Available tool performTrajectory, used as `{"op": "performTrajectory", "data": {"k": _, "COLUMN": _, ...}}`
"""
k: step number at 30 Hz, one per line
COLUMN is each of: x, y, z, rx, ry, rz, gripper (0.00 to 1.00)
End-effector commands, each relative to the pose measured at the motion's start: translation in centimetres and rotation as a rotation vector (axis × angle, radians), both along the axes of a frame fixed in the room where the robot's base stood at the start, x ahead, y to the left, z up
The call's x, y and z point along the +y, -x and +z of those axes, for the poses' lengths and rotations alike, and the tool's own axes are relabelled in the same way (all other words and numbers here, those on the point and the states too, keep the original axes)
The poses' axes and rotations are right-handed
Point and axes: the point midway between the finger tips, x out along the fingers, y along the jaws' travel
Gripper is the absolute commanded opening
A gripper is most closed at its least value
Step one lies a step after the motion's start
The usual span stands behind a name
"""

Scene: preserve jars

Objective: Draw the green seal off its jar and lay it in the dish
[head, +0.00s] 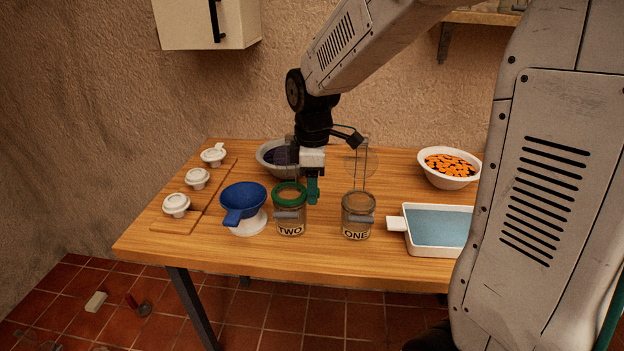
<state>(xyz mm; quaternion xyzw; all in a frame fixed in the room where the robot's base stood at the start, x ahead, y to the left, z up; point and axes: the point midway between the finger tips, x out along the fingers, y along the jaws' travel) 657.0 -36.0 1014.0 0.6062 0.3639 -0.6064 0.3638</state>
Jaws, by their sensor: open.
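The green seal (279,202) is a ring around the mouth of the glass jar labelled TWO (291,227), which stands upright near the front of the table. My gripper (313,190) points down just behind and to the right of this jar's rim. Its teal fingers are open, with nothing seen between them; I cannot tell whether they touch the seal. A white rectangular dish (408,222) with a side handle and a pale blue inside stands at the right, partly hidden by my arm. No seal shows in its visible part.
Jar ONE (357,222) stands right of jar TWO, its wire-hinged glass lid raised. A blue funnel (243,196) on a white base is at the left. Several white lidded pots line a board (190,222). A bowl of orange slices (448,181) and a grey bowl (265,157) stand behind.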

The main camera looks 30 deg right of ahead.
Motion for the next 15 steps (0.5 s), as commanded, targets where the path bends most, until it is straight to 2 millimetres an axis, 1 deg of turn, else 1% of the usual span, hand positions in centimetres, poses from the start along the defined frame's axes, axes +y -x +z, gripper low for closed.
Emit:
{"op": "performTrajectory", "data": {"k": 1, "x": 0.0, "y": 0.0, "z": 0.01, "rx": 0.0, "ry": 0.0, "rz": 0.0, "gripper": 0.49}}
{"op": "performTrajectory", "data": {"k": 2, "x": 0.0, "y": 0.0, "z": 0.02, "rx": 0.0, "ry": 0.0, "rz": 0.0, "gripper": 0.46}}
{"op": "performTrajectory", "data": {"k": 3, "x": 0.0, "y": 0.0, "z": 0.02, "rx": 0.0, "ry": 0.0, "rz": 0.0, "gripper": 0.35}}
{"op": "performTrajectory", "data": {"k": 5, "x": 0.0, "y": 0.0, "z": 0.03, "rx": 0.0, "ry": 0.0, "rz": 0.0, "gripper": 0.18}}
{"op": "performTrajectory", "data": {"k": 6, "x": 0.0, "y": 0.0, "z": 0.03, "rx": 0.0, "ry": 0.0, "rz": 0.0, "gripper": 0.07}}
{"op": "performTrajectory", "data": {"k": 7, "x": 0.0, "y": 0.0, "z": 0.04, "rx": 0.0, "ry": 0.0, "rz": 0.0, "gripper": 0.01}}
{"op": "performTrajectory", "data": {"k": 8, "x": 0.0, "y": 0.0, "z": 0.04, "rx": 0.0, "ry": 0.0, "rz": 0.0, "gripper": 0.01}}
{"op": "performTrajectory", "data": {"k": 9, "x": 0.0, "y": 0.0, "z": 0.04, "rx": 0.0, "ry": 0.0, "rz": 0.0, "gripper": 0.2}}
{"op": "performTrajectory", "data": {"k": 11, "x": 0.0, "y": 0.0, "z": 0.04, "rx": 0.0, "ry": 0.0, "rz": 0.0, "gripper": 0.03}}
{"op": "performTrajectory", "data": {"k": 12, "x": 0.0, "y": 0.0, "z": 0.04, "rx": 0.0, "ry": 0.0, "rz": 0.0, "gripper": 0.0}}
{"op": "performTrajectory", "data": {"k": 15, "x": 0.0, "y": -0.01, "z": 0.07, "rx": 0.0, "ry": 0.0, "rz": 0.0, "gripper": 0.0}}
